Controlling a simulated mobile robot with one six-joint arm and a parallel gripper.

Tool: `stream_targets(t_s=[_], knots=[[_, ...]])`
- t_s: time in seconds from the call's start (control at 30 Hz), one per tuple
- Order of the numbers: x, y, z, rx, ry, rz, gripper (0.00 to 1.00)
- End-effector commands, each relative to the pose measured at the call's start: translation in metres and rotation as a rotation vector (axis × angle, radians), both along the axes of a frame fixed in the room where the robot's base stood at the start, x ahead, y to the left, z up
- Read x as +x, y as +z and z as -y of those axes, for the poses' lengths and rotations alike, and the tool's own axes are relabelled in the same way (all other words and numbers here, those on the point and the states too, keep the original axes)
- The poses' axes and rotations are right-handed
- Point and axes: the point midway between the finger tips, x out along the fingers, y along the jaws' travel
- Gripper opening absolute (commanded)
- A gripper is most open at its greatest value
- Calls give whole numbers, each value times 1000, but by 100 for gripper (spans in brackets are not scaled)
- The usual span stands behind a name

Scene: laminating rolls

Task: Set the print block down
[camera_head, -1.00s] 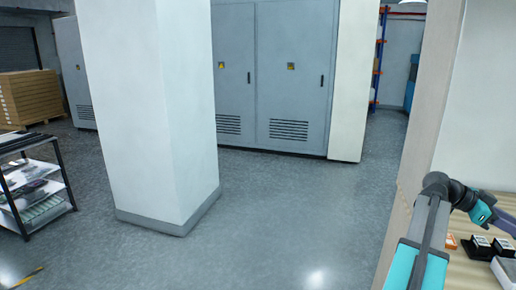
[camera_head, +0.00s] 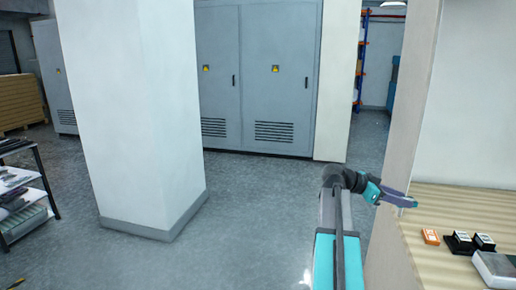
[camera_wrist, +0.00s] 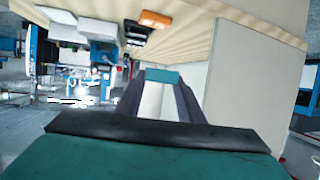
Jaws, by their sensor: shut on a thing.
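In the wrist view, my gripper (camera_wrist: 162,84) has its two dark fingers on either side of a small teal-topped piece (camera_wrist: 162,76), which I take to be the print block. The piece sits between the fingertips, and the fingers hide its sides. In the head view, my gripper (camera_head: 412,201) is held out at the left edge of a ribbed wooden worktop (camera_head: 455,205). The held block is too small to make out there.
On the worktop are an orange block (camera_head: 431,237), two black blocks with pale tops (camera_head: 461,242) (camera_head: 484,241) and a grey-white box (camera_head: 494,268). A pale wall end (camera_head: 405,140) stands beside the worktop. A white pillar (camera_head: 135,120) and a rack (camera_head: 22,195) stand left, with open floor between.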

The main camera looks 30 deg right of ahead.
Motion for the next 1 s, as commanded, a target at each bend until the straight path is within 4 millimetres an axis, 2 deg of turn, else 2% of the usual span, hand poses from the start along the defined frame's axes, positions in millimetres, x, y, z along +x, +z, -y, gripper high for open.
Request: stream_targets(t_s=[0.1, 0.57, 1.0], knots=[[31, -6, -18, 0, 59, -1, 13], [142, -28, -92, 0, 316, -1, 13], [240, -52, -186, 1, 612, -1, 13]])
